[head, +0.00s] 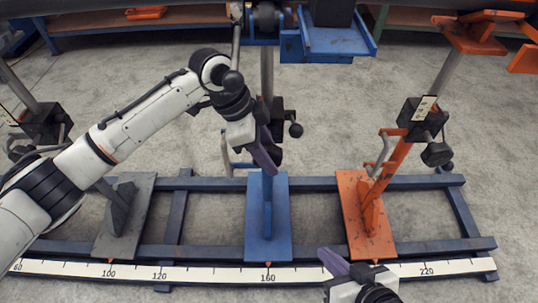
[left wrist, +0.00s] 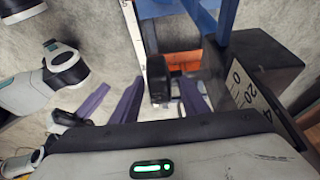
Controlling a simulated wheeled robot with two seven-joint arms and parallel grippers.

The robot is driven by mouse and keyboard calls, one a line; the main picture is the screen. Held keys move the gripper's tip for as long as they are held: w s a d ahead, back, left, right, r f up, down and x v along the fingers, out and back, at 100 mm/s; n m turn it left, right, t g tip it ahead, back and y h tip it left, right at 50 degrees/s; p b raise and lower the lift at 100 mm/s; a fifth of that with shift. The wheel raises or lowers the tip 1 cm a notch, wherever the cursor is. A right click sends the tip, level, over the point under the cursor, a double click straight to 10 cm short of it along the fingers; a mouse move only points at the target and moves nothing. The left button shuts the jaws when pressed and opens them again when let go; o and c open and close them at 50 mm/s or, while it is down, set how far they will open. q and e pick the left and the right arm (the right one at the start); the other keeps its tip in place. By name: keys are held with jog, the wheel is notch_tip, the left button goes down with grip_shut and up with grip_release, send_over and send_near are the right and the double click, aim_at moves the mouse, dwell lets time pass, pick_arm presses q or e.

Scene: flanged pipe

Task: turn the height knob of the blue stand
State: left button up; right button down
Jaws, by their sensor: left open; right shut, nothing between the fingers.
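The blue stand has a blue base plate (head: 255,225) and a post with a black clamp block (head: 276,106). A dark knob (head: 278,157) shows just below the block, partly hidden by my left gripper (head: 266,151). In the left wrist view, the left gripper (left wrist: 162,100) is open, and the black knob (left wrist: 157,78) appears between its purple fingers. I cannot tell whether they touch it. The block with its number scale (left wrist: 250,80) is at the right there. My right gripper (head: 337,263) is shut and empty at the bottom of the head view, in front of the rail.
An orange stand (head: 358,215) is to the right and a grey stand (head: 125,215) to the left, on a blue rail frame. A number scale (head: 205,274) runs along the front.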

pick_arm(q)
jog(key=shift+f, duration=0.1)
grip_shut()
dwell(1.3)
grip_release()
jog(key=shift+a+r, duration=0.15)
jog(key=shift+r, duration=0.3)
jog(key=p+v, duration=0.3)
jog(key=v, duration=0.5)
jog(key=shift+a+r, duration=0.15)
jog(key=shift+r, duration=0.1)
jog(key=shift+a+r, duration=0.2)
jog(key=shift+r, duration=0.2)
pick_arm(e)
jog(key=shift+s+d+r+t+h, duration=0.2)
jog(key=shift+d+r, duration=0.1)
jog(key=shift+r, duration=0.15)
jog(key=shift+s+d+r+t+h, duration=0.15)
jog(key=shift+d+r, duration=0.1)
jog(key=shift+r, duration=0.2)
